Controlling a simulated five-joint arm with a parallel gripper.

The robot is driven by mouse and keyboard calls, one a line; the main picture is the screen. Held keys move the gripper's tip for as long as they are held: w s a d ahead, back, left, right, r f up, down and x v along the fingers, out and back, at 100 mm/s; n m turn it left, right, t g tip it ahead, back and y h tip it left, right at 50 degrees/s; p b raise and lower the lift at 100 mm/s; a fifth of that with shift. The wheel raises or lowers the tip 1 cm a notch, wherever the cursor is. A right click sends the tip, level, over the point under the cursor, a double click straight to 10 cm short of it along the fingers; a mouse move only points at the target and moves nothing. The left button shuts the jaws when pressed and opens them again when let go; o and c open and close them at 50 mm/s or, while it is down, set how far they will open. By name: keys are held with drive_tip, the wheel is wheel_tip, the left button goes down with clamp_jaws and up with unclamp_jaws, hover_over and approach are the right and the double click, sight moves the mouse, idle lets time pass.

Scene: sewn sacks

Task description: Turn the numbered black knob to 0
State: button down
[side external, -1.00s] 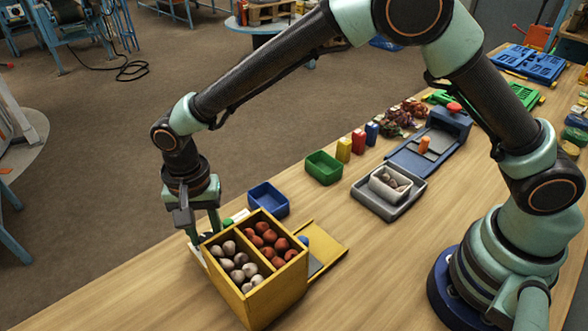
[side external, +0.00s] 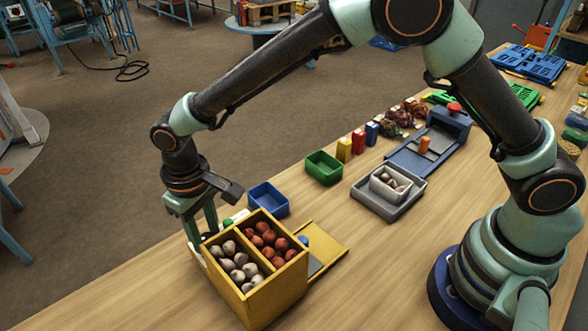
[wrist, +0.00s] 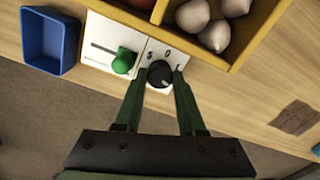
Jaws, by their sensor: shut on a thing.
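The black knob (wrist: 160,74) sits on a white panel (wrist: 100,55) beside the yellow box, seen in the wrist view. Where the knob's mark points is too small to tell. My gripper (side external: 202,232) points down at the panel, its two fingers on either side of the knob and shut on it. In the side view the fingers and box largely hide the knob.
A green slider knob (wrist: 123,61) stands on the panel left of the black knob. The yellow box (side external: 275,294) holds pale and red sacks in two compartments, close to my fingers. A blue bin (side external: 268,199) and a green bin (side external: 323,168) stand behind.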

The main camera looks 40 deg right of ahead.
drive_tip(key=n, duration=0.4)
drive_tip(key=shift+n, duration=0.3)
drive_tip(key=n, duration=0.5)
drive_tip(key=shift+n, duration=0.3)
drive_tip(key=n, duration=0.5)
drive_tip(key=shift+r, duration=0.1)
drive_tip(key=shift+n, duration=2.8)
drive_tip(key=c, duration=0.5)
unclamp_jaws()
